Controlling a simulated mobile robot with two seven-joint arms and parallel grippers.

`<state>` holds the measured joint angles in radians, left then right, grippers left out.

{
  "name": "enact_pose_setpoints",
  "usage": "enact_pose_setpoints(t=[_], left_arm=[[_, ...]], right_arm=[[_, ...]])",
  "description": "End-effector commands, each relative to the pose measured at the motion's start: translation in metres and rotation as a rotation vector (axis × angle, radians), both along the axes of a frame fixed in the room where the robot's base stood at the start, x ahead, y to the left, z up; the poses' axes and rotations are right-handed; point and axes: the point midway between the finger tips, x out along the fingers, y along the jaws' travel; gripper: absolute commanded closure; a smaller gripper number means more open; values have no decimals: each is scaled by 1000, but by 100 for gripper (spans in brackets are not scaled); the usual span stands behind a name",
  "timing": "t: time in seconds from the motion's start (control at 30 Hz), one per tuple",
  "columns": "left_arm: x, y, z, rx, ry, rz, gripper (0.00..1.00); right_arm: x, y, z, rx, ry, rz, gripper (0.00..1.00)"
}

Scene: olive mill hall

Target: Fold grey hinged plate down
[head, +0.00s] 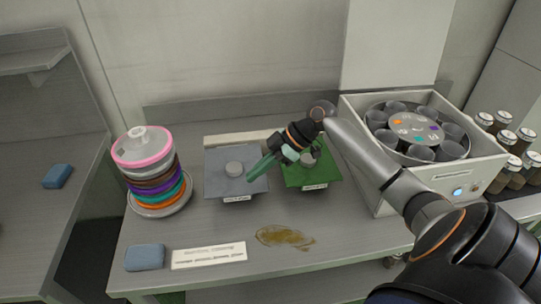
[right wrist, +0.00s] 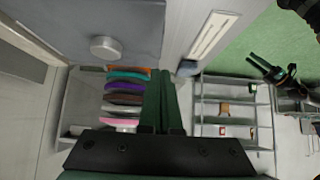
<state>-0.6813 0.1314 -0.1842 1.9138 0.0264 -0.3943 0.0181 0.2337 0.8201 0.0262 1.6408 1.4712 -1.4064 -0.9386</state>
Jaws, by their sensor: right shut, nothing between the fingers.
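The grey hinged plate (head: 217,183) is square, with a round pale knob (head: 234,168) in its middle, and lies at the centre of the bench. Its exact tilt is hard to tell. In the right wrist view the plate (right wrist: 50,22) fills the upper left, with its knob (right wrist: 103,47) facing the camera. My right gripper (head: 252,177) reaches in from the right; its green fingers are shut and empty, over or beside the plate's right part. Its fingers also show in the right wrist view (right wrist: 160,82). Contact with the plate cannot be told. My left gripper is not in view.
A green plate (head: 322,182) lies right of the grey one, partly under my arm. A stack of coloured rings (head: 150,180) stands left. A white box with cups (head: 440,178) stands right. A blue sponge (head: 145,257), a white sign (head: 208,255) and a brown spill (head: 283,237) are in front.

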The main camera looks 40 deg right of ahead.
Motion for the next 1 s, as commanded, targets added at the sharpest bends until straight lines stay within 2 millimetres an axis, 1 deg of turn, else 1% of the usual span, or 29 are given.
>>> enact_pose_setpoints(t=[0.03, 0.13, 0.3, 0.43, 0.73, 0.83, 1.0], left_arm=[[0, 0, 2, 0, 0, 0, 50], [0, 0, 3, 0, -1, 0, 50], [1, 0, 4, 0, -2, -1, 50], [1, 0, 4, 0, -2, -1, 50], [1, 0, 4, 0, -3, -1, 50], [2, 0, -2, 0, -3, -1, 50], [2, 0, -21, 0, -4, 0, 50]], right_arm=[[4, 7, -6, 4, 1, 1, 100], [3, 5, -24, 1, 4, -2, 100], [3, 5, -41, 1, 1, 0, 100], [3, 5, -46, -2, -1, 0, 100], [3, 5, -47, -2, -1, 1, 100], [1, 5, -56, -16, -20, 1, 100], [-1, 6, -84, -60, -87, 2, 100]])
